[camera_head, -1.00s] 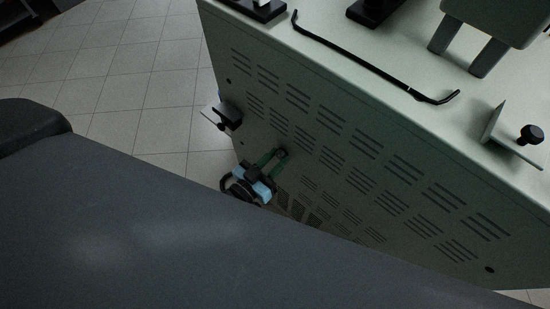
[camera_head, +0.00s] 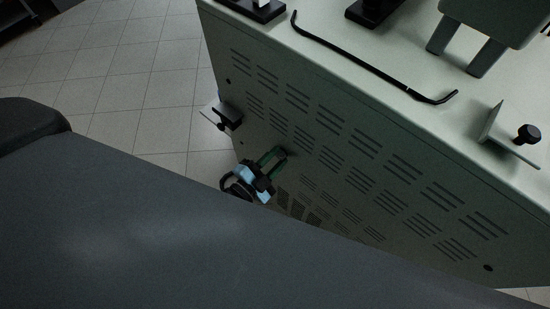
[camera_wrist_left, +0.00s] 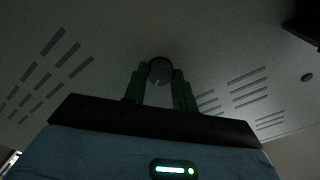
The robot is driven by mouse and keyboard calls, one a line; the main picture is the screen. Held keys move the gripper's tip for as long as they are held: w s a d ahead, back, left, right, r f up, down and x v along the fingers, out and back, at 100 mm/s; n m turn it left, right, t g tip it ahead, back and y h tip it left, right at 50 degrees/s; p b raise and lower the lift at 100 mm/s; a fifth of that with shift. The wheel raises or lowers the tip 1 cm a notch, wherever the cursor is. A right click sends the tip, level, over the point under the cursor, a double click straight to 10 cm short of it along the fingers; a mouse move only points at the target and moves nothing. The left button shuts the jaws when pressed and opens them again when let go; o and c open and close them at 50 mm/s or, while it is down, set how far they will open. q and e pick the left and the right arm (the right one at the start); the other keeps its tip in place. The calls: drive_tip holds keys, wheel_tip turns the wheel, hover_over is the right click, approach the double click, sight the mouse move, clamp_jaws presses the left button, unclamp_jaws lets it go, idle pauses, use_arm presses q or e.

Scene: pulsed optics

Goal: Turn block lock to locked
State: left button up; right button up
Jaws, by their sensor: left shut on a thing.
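The block lock appears as a round dark knob (camera_wrist_left: 160,70) on the side panel of the pale cabinet. It shows between the finger ends in the left wrist view, with a faint mark on its face. My left gripper (camera_head: 275,157), with green fingers, reaches the panel in the head view. Its fingers (camera_wrist_left: 159,88) are shut on the knob, one on each side. In the head view the fingers and wrist hide most of the knob. Which setting the lock points to cannot be read. My right gripper is not in view.
The cabinet panel (camera_head: 340,150) has rows of vent slots. A bracket with a black knob (camera_head: 222,118) juts from its left edge. Another bracket (camera_head: 510,136), a bent black rod (camera_head: 365,62) and grey equipment (camera_head: 490,25) are on top. Tiled floor (camera_head: 130,75) is clear at left.

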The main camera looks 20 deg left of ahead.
use_arm(q)
drive_tip(key=m, duration=0.2)
drive_tip(key=shift+m, duration=0.4)
drive_tip(key=shift+m+b, duration=0.65)
drive_tip(key=shift+m, duration=1.15)
drive_tip(key=o, duration=1)
drive_tip(key=v, duration=0.8)
